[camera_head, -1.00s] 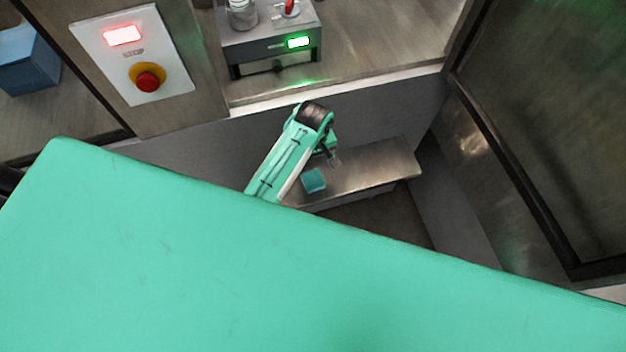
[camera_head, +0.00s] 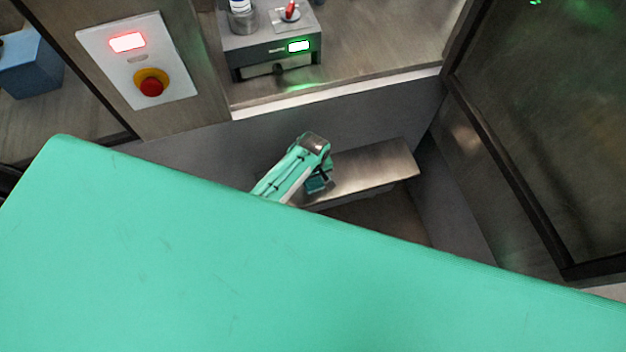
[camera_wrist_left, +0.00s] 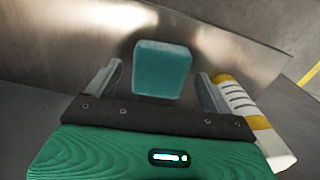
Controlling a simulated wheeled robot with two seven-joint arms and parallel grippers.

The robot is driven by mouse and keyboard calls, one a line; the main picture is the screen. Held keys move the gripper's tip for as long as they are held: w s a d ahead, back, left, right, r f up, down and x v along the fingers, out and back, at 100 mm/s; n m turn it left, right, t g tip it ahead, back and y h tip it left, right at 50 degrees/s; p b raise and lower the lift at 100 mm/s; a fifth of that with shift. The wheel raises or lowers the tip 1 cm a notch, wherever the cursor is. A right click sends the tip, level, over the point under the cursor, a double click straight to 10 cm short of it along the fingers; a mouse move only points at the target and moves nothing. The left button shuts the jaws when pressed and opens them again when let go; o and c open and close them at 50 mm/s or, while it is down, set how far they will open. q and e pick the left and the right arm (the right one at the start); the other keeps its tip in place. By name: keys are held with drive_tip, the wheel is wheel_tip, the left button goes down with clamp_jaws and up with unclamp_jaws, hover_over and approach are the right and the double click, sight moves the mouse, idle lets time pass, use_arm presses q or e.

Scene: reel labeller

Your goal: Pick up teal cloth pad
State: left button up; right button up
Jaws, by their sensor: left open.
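The teal cloth pad (camera_head: 316,184) lies on a metal shelf (camera_head: 375,170) in the head view, partly covered by my left arm. In the left wrist view the pad (camera_wrist_left: 162,69) is a rounded teal block on the shiny metal surface, just beyond the fingers and between their lines. My left gripper (camera_wrist_left: 158,85) is open, with one finger on each side and nothing held. In the head view its fingertips are mostly hidden by my wrist. My right gripper is not in view.
A yellow and white striped object (camera_wrist_left: 240,105) is beside the right finger in the wrist view. A grey device (camera_head: 270,45) with a green-lit display stands above the shelf, and a panel with a red stop button (camera_head: 151,86) is at upper left. A dark-framed door (camera_head: 550,130) borders the right.

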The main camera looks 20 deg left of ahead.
sight(313, 180)
use_arm(q)
drive_tip(key=shift+f, duration=0.55)
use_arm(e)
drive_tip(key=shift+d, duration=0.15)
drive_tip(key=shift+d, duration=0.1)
use_arm(q)
drive_tip(key=c, duration=1.1)
drive_tip(key=shift+o, duration=0.2)
